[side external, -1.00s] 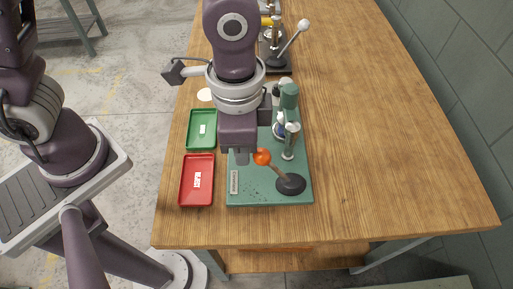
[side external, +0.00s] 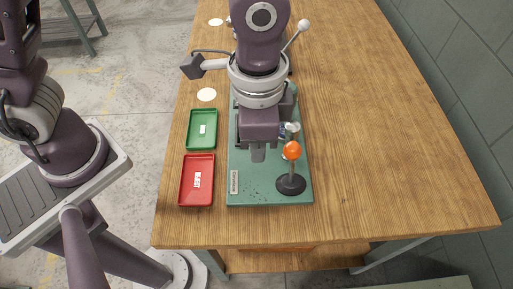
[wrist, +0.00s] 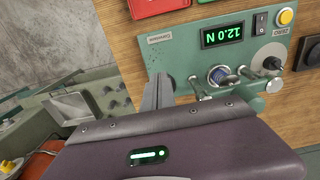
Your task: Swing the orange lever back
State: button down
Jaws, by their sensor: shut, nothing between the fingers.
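The orange lever has an orange ball knob (side external: 291,150) on a thin rod, rising from a round black base (side external: 291,184) at the front right of the green machine plate (side external: 262,194). The rod stands nearly upright. My gripper (side external: 258,155) is shut and empty over the plate, left of the knob, with a gap between them. In the wrist view its grey fingers (wrist: 158,92) are together. The lever cannot be made out clearly in the wrist view.
A red reject tray (side external: 197,192) and a green tray (side external: 202,115) lie left of the plate. The table's right side is clear.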

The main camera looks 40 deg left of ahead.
aim_at(297, 145)
jog(key=shift+w+d, duration=0.1)
jog(key=shift+w+d+r, duration=0.3)
jog(key=shift+w+d, duration=0.35)
jog(key=shift+w+d+r, duration=0.1)
jog(key=shift+w+d, duration=0.65)
jog(key=shift+w+d, duration=0.75)
